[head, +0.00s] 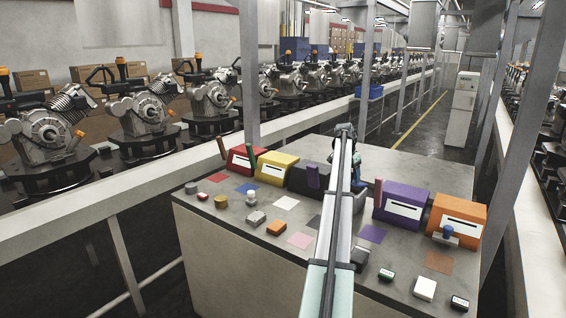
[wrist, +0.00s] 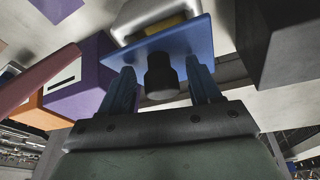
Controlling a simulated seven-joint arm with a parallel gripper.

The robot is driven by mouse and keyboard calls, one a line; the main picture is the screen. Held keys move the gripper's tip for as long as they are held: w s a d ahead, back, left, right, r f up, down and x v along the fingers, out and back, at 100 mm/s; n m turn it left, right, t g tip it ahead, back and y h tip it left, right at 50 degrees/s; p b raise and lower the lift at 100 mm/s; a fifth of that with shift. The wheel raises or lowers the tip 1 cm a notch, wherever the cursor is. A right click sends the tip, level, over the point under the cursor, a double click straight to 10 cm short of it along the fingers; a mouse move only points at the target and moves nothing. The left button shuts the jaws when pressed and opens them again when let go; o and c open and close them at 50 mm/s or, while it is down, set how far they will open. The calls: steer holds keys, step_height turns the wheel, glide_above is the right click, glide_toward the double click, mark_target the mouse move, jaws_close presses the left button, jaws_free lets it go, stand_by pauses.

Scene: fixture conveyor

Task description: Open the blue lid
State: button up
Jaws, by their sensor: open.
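The blue lid (wrist: 190,43) is a flat slab with a black knob (wrist: 161,78) on it, seen close in the wrist view. It lies against a light grey container (wrist: 145,14) with a yellow part showing. I cannot tell whether the lid is raised from it. My gripper (wrist: 160,68) is open, with one blue finger on each side of the knob. I cannot tell whether the fingers touch it. In the head view my gripper (head: 354,183) is between the black and purple boxes, and my arm hides most of the container.
Red (head: 240,160), yellow (head: 277,168), black (head: 306,180), purple (head: 402,205) and orange (head: 458,216) boxes stand in a row on the grey table (head: 210,232). Several small blocks and coloured squares lie in front. A conveyor of engines (head: 148,106) runs behind.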

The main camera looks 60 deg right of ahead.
steer(key=shift+s+a+f+h, duration=0.1)
steer(key=shift+a+f+h, duration=0.6)
steer(key=shift+h, duration=0.2)
steer(key=v, duration=1.3)
steer(key=w+a+f+n, duration=0.1)
steer(key=w+a+f, duration=0.1)
steer(key=w, duration=0.6)
steer(key=w+a+f+n+t, duration=0.1)
steer(key=w+a, duration=0.2)
steer(key=w, duration=0.5)
steer(key=w+a+f+n+t, duration=0.1)
steer(key=w+a+f, duration=0.1)
steer(key=w, duration=0.6)
steer(key=shift+w+a+f+h, duration=0.25)
steer(key=shift+a+f+h, duration=0.15)
steer(key=shift+a, duration=0.1)
